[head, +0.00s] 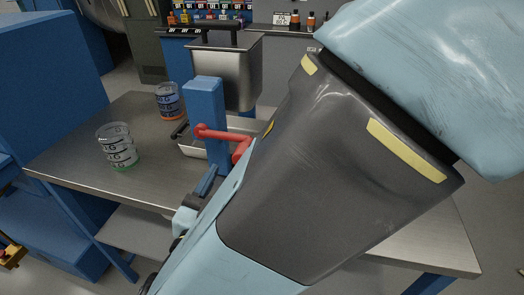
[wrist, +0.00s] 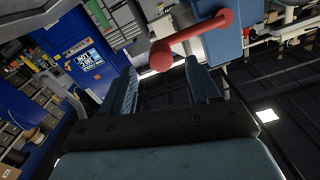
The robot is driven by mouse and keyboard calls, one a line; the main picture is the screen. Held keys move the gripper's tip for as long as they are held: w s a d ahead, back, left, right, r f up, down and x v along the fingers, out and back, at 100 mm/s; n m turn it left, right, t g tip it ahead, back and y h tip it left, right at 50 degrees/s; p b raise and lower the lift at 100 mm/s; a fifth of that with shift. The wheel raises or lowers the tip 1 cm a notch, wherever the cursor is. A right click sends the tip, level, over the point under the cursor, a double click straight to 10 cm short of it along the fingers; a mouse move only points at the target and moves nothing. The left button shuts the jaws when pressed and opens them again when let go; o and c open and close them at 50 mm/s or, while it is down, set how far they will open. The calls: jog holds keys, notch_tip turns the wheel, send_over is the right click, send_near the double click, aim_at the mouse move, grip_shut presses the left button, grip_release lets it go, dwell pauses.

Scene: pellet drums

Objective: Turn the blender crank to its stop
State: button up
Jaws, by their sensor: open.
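The blender has a blue post (head: 206,112) and a steel hopper (head: 228,75) on the metal table. Its red crank (head: 226,134) sticks out from the post; in the wrist view the crank arm (wrist: 195,33) runs from the blue post down left to a round red knob (wrist: 161,55). My gripper (wrist: 163,80) is open and empty. The knob appears between the fingertips or just beyond them; I cannot tell whether they touch it. In the head view my arm hides part of the table and most of the gripper, with one finger (head: 207,181) showing below the crank.
A shallow metal tray (head: 190,150) sits under the hopper. A clear jar with a green base (head: 118,146) and a jar with blue and orange contents (head: 169,101) stand on the table (head: 75,155) at left. A blue cabinet (head: 45,80) stands at far left. The table's front left is clear.

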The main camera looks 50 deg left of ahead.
jog(key=v, duration=0.6)
